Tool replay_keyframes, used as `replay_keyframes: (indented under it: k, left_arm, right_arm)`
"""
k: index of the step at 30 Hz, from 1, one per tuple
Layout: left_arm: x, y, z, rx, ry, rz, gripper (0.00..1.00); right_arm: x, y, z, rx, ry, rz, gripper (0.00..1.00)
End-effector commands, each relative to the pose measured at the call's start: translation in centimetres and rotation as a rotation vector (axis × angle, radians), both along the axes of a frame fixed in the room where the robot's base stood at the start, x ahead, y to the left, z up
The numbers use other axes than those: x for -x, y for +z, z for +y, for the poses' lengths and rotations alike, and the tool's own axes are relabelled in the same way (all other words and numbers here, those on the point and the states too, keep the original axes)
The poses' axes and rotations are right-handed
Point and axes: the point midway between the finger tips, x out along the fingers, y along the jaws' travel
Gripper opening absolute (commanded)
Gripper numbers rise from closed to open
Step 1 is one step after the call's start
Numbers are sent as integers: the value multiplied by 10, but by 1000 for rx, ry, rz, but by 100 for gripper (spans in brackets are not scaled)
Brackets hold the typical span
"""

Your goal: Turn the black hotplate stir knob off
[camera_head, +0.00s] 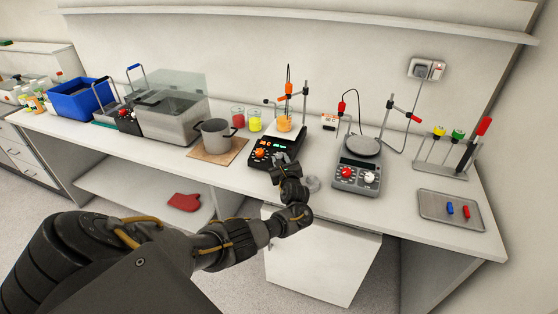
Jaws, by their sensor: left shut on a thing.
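The black hotplate (257,164) stands near the bench's front edge, left of a grey hotplate. Its front panel shows lit orange displays and an orange knob (260,153) on the left. A beaker with orange liquid (284,123) sits on its top. My left gripper (281,160) is at the right part of that front panel, shut on a knob there. The gripper hides this knob almost wholly, so its setting cannot be read. My right gripper is not in view.
The grey hotplate (357,178) with red and white knobs stands to the right. A grey pot (214,134) is on a board to the left, with red and yellow beakers behind. A metal tray (435,211) lies at far right.

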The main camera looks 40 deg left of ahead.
Motion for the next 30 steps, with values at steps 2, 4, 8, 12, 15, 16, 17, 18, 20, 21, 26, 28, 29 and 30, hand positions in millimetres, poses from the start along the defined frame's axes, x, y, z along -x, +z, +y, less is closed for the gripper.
replay_keyframes:
  k: [2, 4, 8, 12, 15, 16, 17, 18, 20, 21, 26, 28, 29, 30]
  left_arm:
    - [-3, -2, -3, 22, 66, -10, 8]
    - [-4, -3, -3, 39, 120, -15, 8]
    - [-6, -3, -4, 65, 207, -25, 8]
    - [-7, -2, -4, 84, 271, -32, 8]
    - [-7, -1, -4, 93, 307, -36, 8]
    - [-7, -1, -4, 96, 314, -35, 8]
    - [-7, -1, -4, 98, 322, -35, 8]
    - [-8, 0, -3, 101, 331, -37, 8]
    - [-8, 0, -3, 104, 342, -38, 8]
    - [-8, 1, -3, 105, 347, -38, 8]
    - [-8, 2, -3, 110, 359, -40, 8]
    - [-8, 2, -3, 110, 360, -40, 8]
    - [-8, 2, -3, 110, 360, -40, 8]
    - [-8, 2, -3, 110, 362, -41, 8]
  right_arm:
    - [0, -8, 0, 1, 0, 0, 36]
    - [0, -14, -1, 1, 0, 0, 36]
    - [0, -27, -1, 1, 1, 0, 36]
    - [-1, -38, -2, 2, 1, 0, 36]
    - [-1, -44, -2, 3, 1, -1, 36]
    - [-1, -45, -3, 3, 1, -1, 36]
    - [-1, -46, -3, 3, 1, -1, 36]
    - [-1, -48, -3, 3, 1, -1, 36]
    - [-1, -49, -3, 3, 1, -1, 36]
    - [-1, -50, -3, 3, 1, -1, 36]
    - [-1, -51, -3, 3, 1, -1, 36]
    - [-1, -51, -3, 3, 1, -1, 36]
    - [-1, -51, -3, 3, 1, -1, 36]
    - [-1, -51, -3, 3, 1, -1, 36]
